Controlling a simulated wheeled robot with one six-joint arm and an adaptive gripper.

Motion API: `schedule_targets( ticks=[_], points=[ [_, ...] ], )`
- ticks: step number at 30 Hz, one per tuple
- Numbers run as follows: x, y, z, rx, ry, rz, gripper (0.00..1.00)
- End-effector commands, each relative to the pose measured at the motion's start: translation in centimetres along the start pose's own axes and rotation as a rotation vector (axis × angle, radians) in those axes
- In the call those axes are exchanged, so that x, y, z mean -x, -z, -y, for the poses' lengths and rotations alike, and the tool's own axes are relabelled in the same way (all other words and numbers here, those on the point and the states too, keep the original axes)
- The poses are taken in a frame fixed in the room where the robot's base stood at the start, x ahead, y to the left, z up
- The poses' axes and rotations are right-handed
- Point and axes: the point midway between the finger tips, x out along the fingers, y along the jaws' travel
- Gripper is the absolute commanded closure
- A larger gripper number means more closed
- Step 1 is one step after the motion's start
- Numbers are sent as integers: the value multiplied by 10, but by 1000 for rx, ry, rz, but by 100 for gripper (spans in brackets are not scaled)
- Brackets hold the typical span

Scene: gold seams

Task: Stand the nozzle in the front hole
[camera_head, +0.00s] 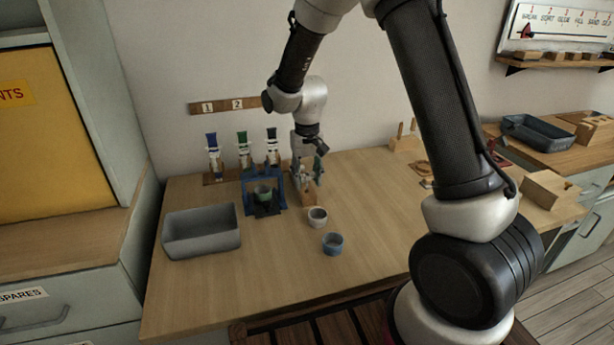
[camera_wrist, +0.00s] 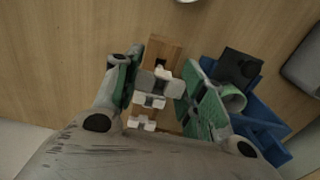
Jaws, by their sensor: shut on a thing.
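The wooden rack (camera_wrist: 166,46) stands on the bench; it also shows in the head view (camera_head: 309,199). A dark hole (camera_wrist: 160,64) shows near its front end. My gripper (camera_wrist: 160,80) is over the rack with its green pads on either side, shut on a pale grey nozzle (camera_wrist: 158,86). The nozzle is just behind the front hole in the picture; I cannot tell whether its lower end is clear of the rack. Further white pieces (camera_wrist: 142,123) sit farther back along the rack. In the head view my gripper (camera_head: 306,168) hides much of the rack's rear.
A blue stand (camera_head: 248,190) with a green cup (camera_head: 263,193) is close left of the rack. A pale cup (camera_head: 317,217) and a blue cup (camera_head: 333,243) stand in front. A grey bin (camera_head: 201,240) is at left. Tubes (camera_head: 242,150) stand behind.

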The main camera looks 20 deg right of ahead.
Motion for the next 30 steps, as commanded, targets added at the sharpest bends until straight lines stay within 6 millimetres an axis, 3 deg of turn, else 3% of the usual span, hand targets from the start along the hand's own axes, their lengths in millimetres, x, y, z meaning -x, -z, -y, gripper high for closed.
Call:
schedule_targets(
  ticks=[30],
  points=[
    [-10, 0, 0, 0, 0, 0, 72]
  ],
)
